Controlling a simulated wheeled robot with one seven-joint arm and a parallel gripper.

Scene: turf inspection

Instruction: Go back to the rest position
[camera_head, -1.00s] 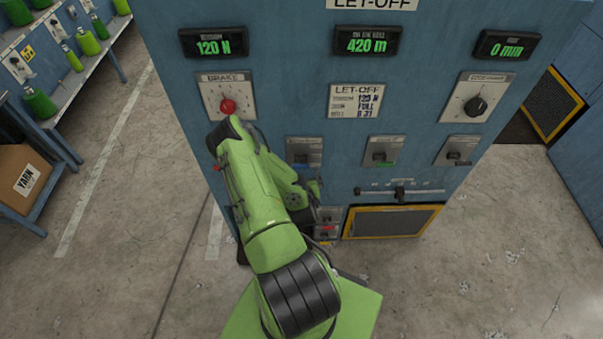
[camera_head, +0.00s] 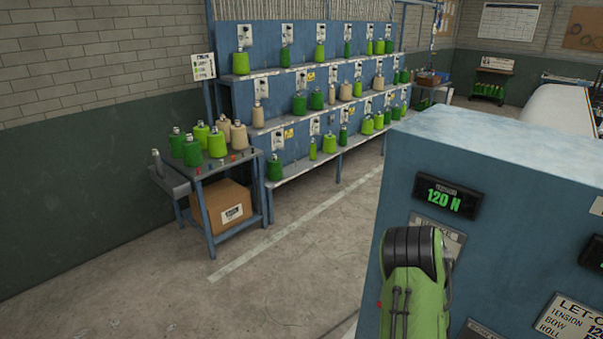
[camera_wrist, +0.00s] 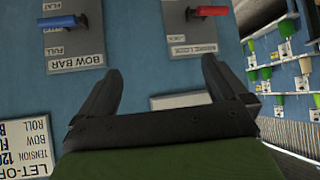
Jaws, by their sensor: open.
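My gripper (camera_wrist: 162,90) is open and empty in the wrist view, its two dark fingers apart in front of the blue machine panel. Nothing is between the fingers. In the head view only part of my green arm shows, in front of the blue let-off cabinet (camera_head: 480,160) at the right; my gripper is out of that picture. In the wrist view, upside down, a blue lever (camera_wrist: 62,22) on a bow bar plate is at upper left and a red lever (camera_wrist: 208,11) is at the top right of centre. The let-off label (camera_wrist: 24,145) is at lower left.
A creel rack (camera_head: 300,85) with several green and tan yarn cones stands along the wall. A small cart (camera_head: 225,165) with cones and a cardboard box stands at its near end. The floor (camera_head: 200,290) left of the cabinet is clear.

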